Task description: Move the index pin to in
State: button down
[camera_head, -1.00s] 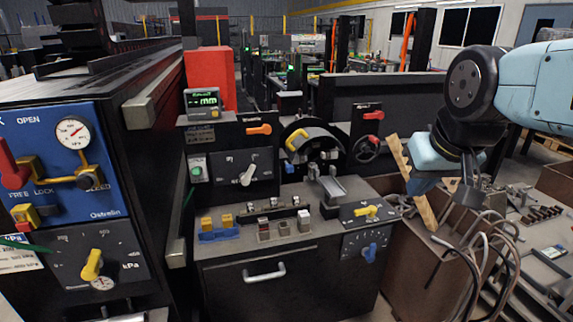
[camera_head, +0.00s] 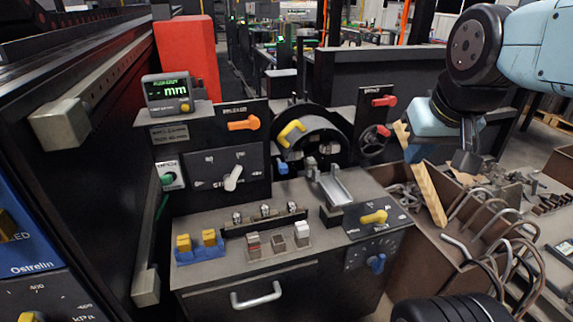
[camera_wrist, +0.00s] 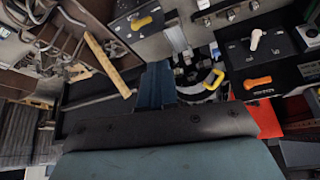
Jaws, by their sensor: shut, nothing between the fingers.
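No part carries a label I can read as the index pin, so I cannot tell which one it is. A dark round wheel housing (camera_head: 318,135) stands at the back of the bench. It has a yellow handle (camera_head: 292,133) on its left front and a small blue knob (camera_head: 282,168) below. The yellow handle also shows in the wrist view (camera_wrist: 214,80). My gripper (camera_head: 466,163) is shut and empty, pointing down, well to the right of the housing and apart from everything on the bench.
An orange lever (camera_head: 243,124), a pale knob (camera_head: 233,178), a red lever (camera_head: 384,101) and a yellow knob (camera_head: 374,217) surround the housing. A metal channel (camera_head: 335,188) lies in front. A wooden plank (camera_head: 425,185) and bent hoses (camera_head: 500,220) are near my gripper.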

aim_at(282, 167)
jog(key=w+d+n+t+h, duration=0.2)
jog(key=w+d+n+h, duration=0.15)
jog(key=w, duration=0.85)
jog(key=w+a+f+n+t+y, duration=0.25)
jog(key=w+n, duration=0.25)
jog(key=w, duration=0.7)
jog(key=w+a+f+n+g+y, duration=0.2)
jog(key=w+a+f+n, duration=0.1)
jog(key=a+f, duration=0.4)
jog(key=w+a+f+n+g+y, duration=0.1)
jog(key=w+a+f+n+y, duration=0.1)
jog(key=w+a+f+n, duration=0.2)
jog(key=w+a+f+n+g+y, duration=0.2)
jog(key=a+f, duration=0.7)
jog(key=f, duration=0.5)
jog(key=shift+w+a+n+g+y, duration=0.45)
jog(key=shift+w+n, duration=0.4)
jog(key=shift+n, duration=0.3)
